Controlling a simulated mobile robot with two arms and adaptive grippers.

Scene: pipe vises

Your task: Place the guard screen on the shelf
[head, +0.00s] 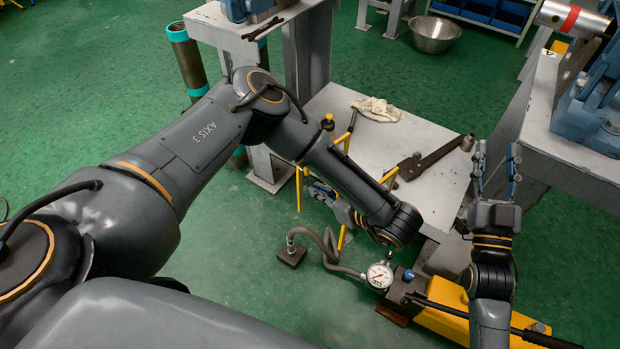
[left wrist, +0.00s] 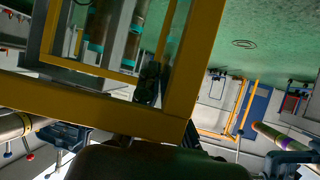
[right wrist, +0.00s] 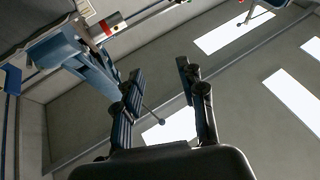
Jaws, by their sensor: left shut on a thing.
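The guard screen is a yellow frame with a see-through panel. In the head view its yellow bars (head: 298,188) show partly behind my left arm, beside the low grey shelf (head: 440,185). My left gripper (head: 335,197) is shut on the screen, largely hidden by my forearm. In the left wrist view the tilted yellow frame (left wrist: 182,85) fills the upper left, close in front of the fingers. My right gripper (head: 496,168) is open and empty at the shelf's right. Its two spread fingers also show in the right wrist view (right wrist: 160,95).
On the shelf lie a pale cloth (head: 377,109) and a dark pipe wrench (head: 430,162). A dial gauge (head: 380,275) and a yellow machine (head: 445,310) stand in front. A grey bench with a blue vise (head: 590,110) is at right. The shelf's front middle looks bare.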

